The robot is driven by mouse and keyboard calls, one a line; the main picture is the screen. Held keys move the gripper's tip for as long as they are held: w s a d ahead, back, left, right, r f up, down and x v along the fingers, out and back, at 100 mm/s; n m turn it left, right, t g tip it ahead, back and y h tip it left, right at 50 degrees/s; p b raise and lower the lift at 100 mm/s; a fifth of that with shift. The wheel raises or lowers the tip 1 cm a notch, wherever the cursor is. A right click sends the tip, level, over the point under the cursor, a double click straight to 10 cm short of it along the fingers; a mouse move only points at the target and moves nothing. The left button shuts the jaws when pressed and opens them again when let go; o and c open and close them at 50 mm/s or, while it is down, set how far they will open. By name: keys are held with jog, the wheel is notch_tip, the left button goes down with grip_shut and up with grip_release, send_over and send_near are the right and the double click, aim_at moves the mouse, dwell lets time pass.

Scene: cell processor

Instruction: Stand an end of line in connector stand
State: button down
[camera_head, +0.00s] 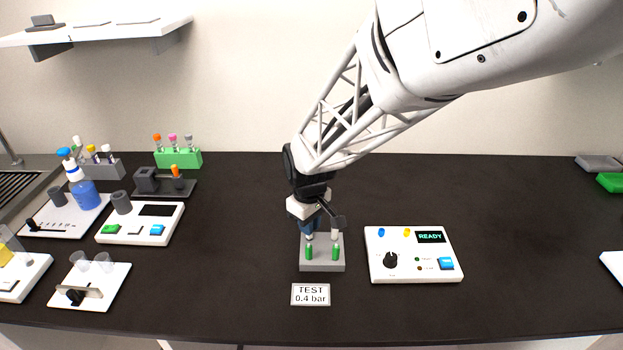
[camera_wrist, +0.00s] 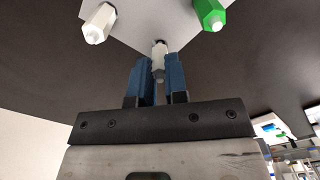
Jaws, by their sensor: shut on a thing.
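The connector stand is a grey block (camera_head: 322,266) on the black bench, in the middle of the head view. Two green line ends (camera_head: 309,253) stand at its front, and a white one (camera_head: 334,235) stands at its back right. My gripper (camera_head: 308,228) is low over the back left of the stand. In the wrist view my gripper's blue fingers (camera_wrist: 158,75) are shut on a white line end (camera_wrist: 159,52). The grey stand (camera_wrist: 140,30) lies just beyond it, with a white end (camera_wrist: 98,24) and a green end (camera_wrist: 210,14). Whether the held end touches the stand cannot be told.
A card reading "TEST 0.4 bar" (camera_head: 310,294) lies in front of the stand. A white device showing READY (camera_head: 413,255) is to the right. White devices (camera_head: 140,224), a blue bottle (camera_head: 84,190) and a green rack (camera_head: 178,159) are at left. The bench's right middle is clear.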

jog(key=shift+f, duration=0.25)
dwell(0.5)
jog(key=c, duration=1.1)
grip_release()
jog(key=shift+o, duration=0.2)
jog(key=shift+r, duration=0.15)
jog(key=shift+r, duration=3.75)
